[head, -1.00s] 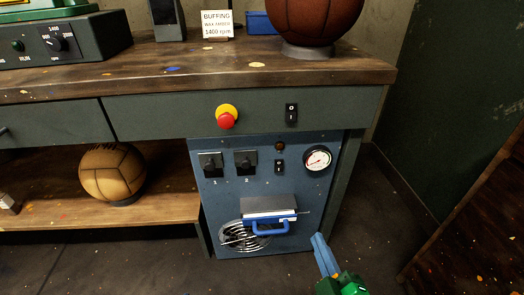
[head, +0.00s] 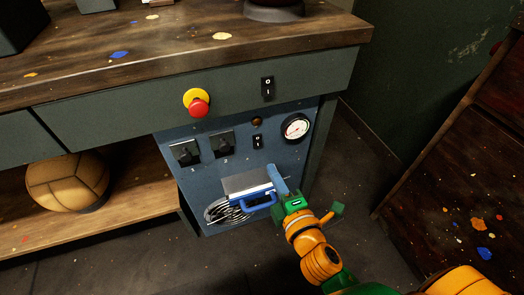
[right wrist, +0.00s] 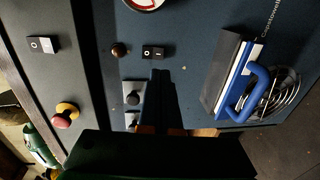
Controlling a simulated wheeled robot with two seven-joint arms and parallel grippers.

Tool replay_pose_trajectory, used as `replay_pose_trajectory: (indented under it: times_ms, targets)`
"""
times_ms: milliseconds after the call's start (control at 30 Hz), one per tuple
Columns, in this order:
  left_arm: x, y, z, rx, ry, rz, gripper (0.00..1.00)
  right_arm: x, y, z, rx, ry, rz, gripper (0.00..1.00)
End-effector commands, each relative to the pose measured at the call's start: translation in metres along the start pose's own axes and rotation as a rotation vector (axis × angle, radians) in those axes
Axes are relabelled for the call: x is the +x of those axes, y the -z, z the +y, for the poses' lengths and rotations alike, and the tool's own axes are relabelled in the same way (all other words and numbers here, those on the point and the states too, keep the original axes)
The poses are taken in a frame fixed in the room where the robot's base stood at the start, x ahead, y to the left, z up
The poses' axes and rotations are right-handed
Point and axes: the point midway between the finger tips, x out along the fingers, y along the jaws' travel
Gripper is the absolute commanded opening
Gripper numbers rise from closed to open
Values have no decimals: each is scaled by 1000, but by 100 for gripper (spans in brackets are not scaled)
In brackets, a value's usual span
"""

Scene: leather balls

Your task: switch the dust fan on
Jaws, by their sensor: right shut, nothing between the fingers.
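A blue panel (head: 238,171) under the bench carries a small black rocker switch (head: 257,141), which also shows in the right wrist view (right wrist: 153,52). A larger black rocker marked O and I (head: 268,87) is on the bench front above; the right wrist view shows it too (right wrist: 42,44). I read no dust fan label, and neither rocker's position is clear. A brown lamp (head: 256,121) sits above the small rocker and looks unlit. My right gripper (head: 275,175) is shut and empty, in front of the panel below the small rocker. My left gripper is not in view.
Nearby are two black rotary switches (head: 187,153) (head: 222,144), a round gauge (head: 296,128), a red stop button (head: 198,105) and a blue handle (head: 261,205) over a round grille (head: 222,212). A ball (head: 68,182) lies on the lower shelf (head: 125,200).

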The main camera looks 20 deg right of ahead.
Motion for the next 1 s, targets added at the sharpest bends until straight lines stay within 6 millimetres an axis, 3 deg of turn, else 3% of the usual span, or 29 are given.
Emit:
replay_pose_trajectory:
  times_ms: [200,400,867,1000]
  targets:
    - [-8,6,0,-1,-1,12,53,47,0,-1,-2,-4,-1,0]
    - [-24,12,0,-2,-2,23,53,74,0,-2,1,-1,0,0]
    - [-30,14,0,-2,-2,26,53,81,0,-1,1,-1,0,0]
    - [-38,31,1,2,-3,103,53,84,0,-5,3,-24,0,0]
